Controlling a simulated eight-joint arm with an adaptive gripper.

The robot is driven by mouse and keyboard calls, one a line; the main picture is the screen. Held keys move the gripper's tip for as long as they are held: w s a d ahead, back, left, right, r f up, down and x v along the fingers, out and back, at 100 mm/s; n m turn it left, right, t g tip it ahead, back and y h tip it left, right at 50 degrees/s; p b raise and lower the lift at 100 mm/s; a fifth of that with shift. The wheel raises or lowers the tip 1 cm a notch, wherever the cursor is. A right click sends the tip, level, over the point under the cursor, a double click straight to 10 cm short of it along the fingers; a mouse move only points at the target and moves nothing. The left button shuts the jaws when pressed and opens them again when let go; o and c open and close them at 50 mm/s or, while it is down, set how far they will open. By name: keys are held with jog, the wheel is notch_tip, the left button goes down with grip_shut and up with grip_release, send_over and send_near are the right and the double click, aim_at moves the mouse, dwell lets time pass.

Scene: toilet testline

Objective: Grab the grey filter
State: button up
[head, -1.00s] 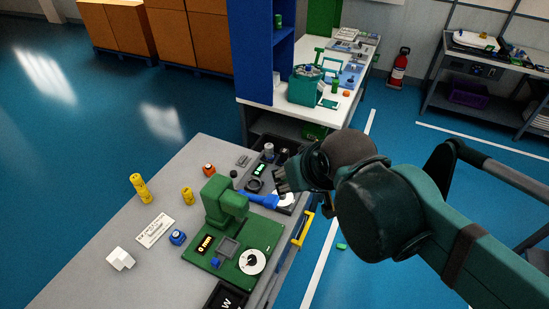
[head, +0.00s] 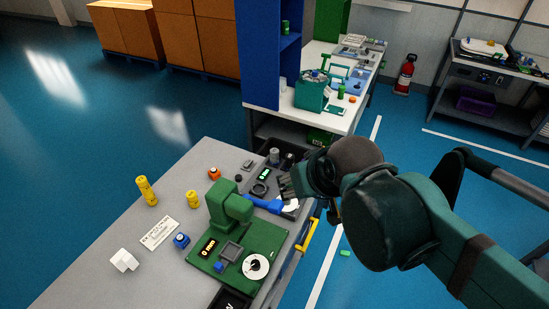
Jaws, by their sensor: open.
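A small grey cylinder (head: 274,156) stands upright in the black tray at the far end of the grey workbench. It may be the grey filter, but I cannot tell for sure. A dark grey square piece (head: 230,252) sits on the green base plate nearer to me. My gripper (head: 287,187) is open, above the bench's right edge by the blue tool, to the right of and nearer than the cylinder. Its fingers are small and dark here, and I see nothing between them.
A green machine (head: 224,205) stands on the bench with a white disc (head: 256,266) beside it. A blue tool (head: 262,204) lies beyond it. Yellow cylinders (head: 147,190), a label card (head: 159,233) and a white block (head: 123,260) lie left. The bench's left part is mostly clear.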

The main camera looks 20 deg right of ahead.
jog(key=shift+w, duration=0.1)
jog(key=m+g+b, duration=0.4)
jog(key=m+g, duration=0.3)
jog(key=m, duration=0.9)
send_over(273, 150)
jog(key=f, duration=2.6)
jog(key=shift+s+f, duration=0.35)
jog(key=shift+f, duration=0.05)
jog(key=shift+w+f, duration=0.15)
jog(key=shift+f, duration=0.3)
jog(key=shift+f, duration=0.1)
